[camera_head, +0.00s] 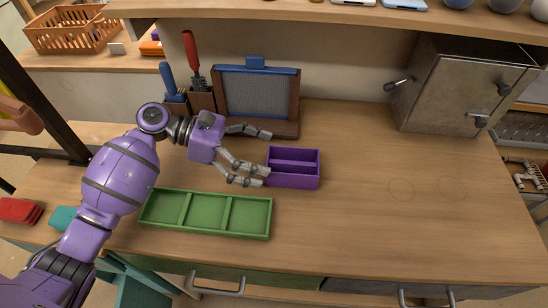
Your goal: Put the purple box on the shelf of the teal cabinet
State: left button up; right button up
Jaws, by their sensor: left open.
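The purple box (294,182), an open two-compartment tray, sits on the wooden worktop near the middle. My left gripper (266,155) is open, its fingers pointing right. The lower fingertips are at the box's left side; I cannot tell whether they touch it. The upper finger is behind the box's far left corner. Teal panels (142,287) show below the worktop's front edge at lower left, perhaps the teal cabinet. My left arm partly covers them, and I cannot make out a shelf. My right gripper is not in view.
A green three-compartment tray (232,233) lies in front of the box. A framed grey panel (258,95) and a holder with red and blue-handled tools (200,100) stand behind. A metal cabinet (455,95) stands at back right. The worktop right of the box is clear.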

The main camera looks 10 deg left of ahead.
aim_at(288, 162)
pick_arm(q)
jog(key=x, duration=0.2)
jog(key=shift+s+d, duration=0.15)
jog(key=shift+d, duration=0.25)
jog(key=x, duration=0.5)
jog(key=shift+d, duration=0.1)
jog(key=c, duration=1.4)
